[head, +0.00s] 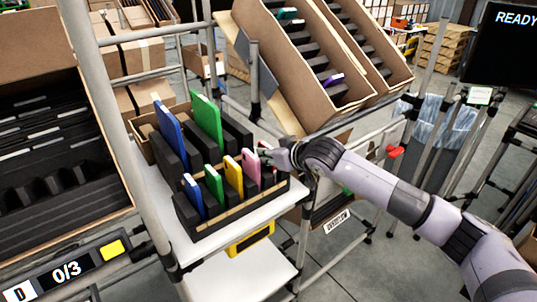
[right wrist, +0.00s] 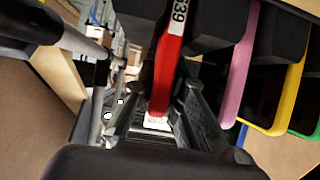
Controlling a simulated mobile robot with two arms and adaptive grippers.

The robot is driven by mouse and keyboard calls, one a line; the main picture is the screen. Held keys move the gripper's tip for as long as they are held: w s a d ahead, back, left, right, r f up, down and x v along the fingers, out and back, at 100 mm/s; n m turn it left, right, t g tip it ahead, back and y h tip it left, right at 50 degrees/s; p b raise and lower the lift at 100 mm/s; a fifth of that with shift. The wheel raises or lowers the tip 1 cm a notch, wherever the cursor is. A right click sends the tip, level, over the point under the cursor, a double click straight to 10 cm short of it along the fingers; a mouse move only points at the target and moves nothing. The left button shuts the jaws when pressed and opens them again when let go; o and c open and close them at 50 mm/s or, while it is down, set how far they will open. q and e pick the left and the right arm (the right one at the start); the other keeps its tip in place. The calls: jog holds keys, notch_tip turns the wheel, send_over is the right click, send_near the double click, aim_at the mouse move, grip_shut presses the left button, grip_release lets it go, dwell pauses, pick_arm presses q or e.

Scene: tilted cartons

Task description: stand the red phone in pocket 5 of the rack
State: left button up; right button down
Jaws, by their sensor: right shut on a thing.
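The red phone (right wrist: 168,62), with a white number label, is held between the fingers of my right gripper (right wrist: 165,112) in the right wrist view. In the head view my right gripper (head: 272,153) is at the right end of the black rack (head: 183,222), and the phone is mostly hidden there. The rack's front row holds blue (head: 194,197), green (head: 214,186), yellow (head: 233,177) and pink (head: 251,170) phones. The red phone is beyond the pink one, with a black divider between them. I cannot tell whether it is inside a pocket. My left gripper is out of view.
Larger blue (head: 169,130) and green (head: 206,122) items stand in a row behind. The rack is on a white shelf (head: 250,270) with grey posts. Tilted cartons (head: 285,75) rise behind my right gripper. Another carton (head: 110,165) with black dividers is at left.

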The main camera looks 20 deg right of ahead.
jog(key=c, duration=1.5)
grip_release()
jog(key=shift+c, duration=0.2)
jog(key=v, duration=1.2)
notch_tip(320, 180, up, 7)
jog(key=p, duration=0.3)
